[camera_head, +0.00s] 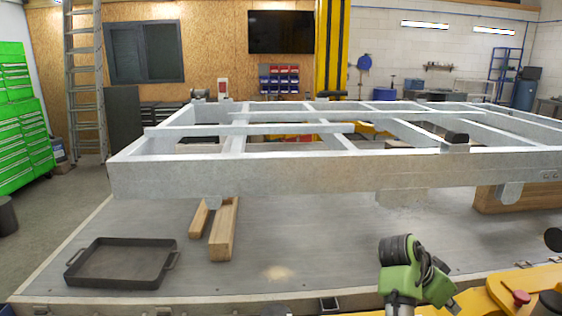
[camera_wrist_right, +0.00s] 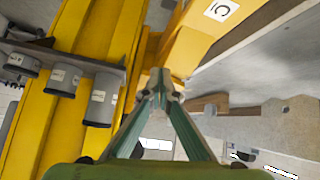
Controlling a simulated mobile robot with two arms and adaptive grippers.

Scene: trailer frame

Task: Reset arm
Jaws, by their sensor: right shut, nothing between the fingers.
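My right gripper (camera_head: 420,275) is a green and black shape at the lower right of the head view, in front of the table's near edge. It is clear of the trailer frame. In the right wrist view its two green fingers meet at their tips (camera_wrist_right: 160,84), shut with nothing between them. My left gripper is in neither view. The grey metal trailer frame (camera_head: 300,178) lies across the head view, raised above a large grey table (camera_head: 330,235).
A black tray (camera_head: 120,284) with two handles lies on the table at the left. Wooden blocks (camera_head: 224,230) stand under the frame, with another wooden block (camera_head: 520,200) at the right. The table's middle front is clear. Yellow structure (camera_wrist_right: 75,60) fills much of the wrist view.

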